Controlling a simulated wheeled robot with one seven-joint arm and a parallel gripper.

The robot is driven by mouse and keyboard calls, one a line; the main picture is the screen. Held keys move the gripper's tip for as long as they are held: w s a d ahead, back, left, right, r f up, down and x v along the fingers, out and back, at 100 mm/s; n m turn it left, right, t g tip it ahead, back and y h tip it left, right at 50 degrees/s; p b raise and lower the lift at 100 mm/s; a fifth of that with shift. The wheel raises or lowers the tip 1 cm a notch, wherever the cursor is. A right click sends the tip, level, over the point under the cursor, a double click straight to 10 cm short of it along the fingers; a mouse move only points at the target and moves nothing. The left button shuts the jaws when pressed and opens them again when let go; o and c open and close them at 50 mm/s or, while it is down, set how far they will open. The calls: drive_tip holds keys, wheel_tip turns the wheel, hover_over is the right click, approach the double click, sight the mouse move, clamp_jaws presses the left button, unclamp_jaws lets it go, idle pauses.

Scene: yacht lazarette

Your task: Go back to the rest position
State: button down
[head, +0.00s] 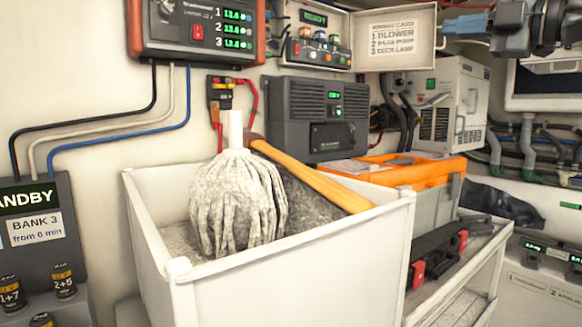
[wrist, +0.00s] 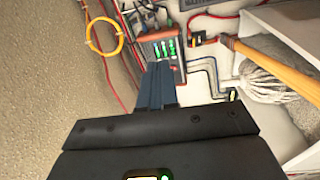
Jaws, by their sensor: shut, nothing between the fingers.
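My gripper (wrist: 160,70) shows in the wrist view with its two blue-grey fingers together and nothing between them.
A white bin (head: 290,265) holds a grey mop head (head: 238,200) and a wooden handle (head: 310,178). An orange-lidded case (head: 390,172) stands behind it. The charger (head: 200,28), cables and a standby panel (head: 30,235) line the wall. A yellow cable loop (wrist: 90,38) hangs in the wrist view.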

drive_tip(key=s+a+f+m+t+y, duration=0.1)
drive_tip(key=s+a+f+m+y, duration=0.2)
drive_tip(key=f, duration=0.6)
drive_tip(key=s+a+f+y, duration=0.3)
drive_tip(key=a+f+y, duration=0.15)
drive_tip(key=f, duration=0.45)
drive_tip(key=s+a+f+m+t+h, duration=0.1)
drive_tip(key=s+f+m+t+h, duration=0.4)
drive_tip(key=s+f+m+h, duration=0.35)
drive_tip(key=s+a+f+m+t+h, duration=0.2)
drive_tip(key=s+f+m+t+h, duration=0.35)
drive_tip(key=f+m, duration=0.5)
drive_tip(key=s+d+f+m+g+h, duration=0.1)
drive_tip(key=s+f+g+h, duration=0.1)
drive_tip(key=s+f, duration=0.4)
drive_tip(key=s+d+f+m+g+h, duration=0.1)
drive_tip(key=s+f+g, duration=0.4)
drive_tip(key=s, duration=1.2)
drive_tip(key=s+d+f+m+g+h, duration=0.1)
drive_tip(key=s+f+g+h, duration=0.2)
drive_tip(key=s+f, duration=0.4)
drive_tip(key=s+g, duration=0.1)
drive_tip(key=s, duration=0.3)
drive_tip(key=shift+s+d, duration=0.25)
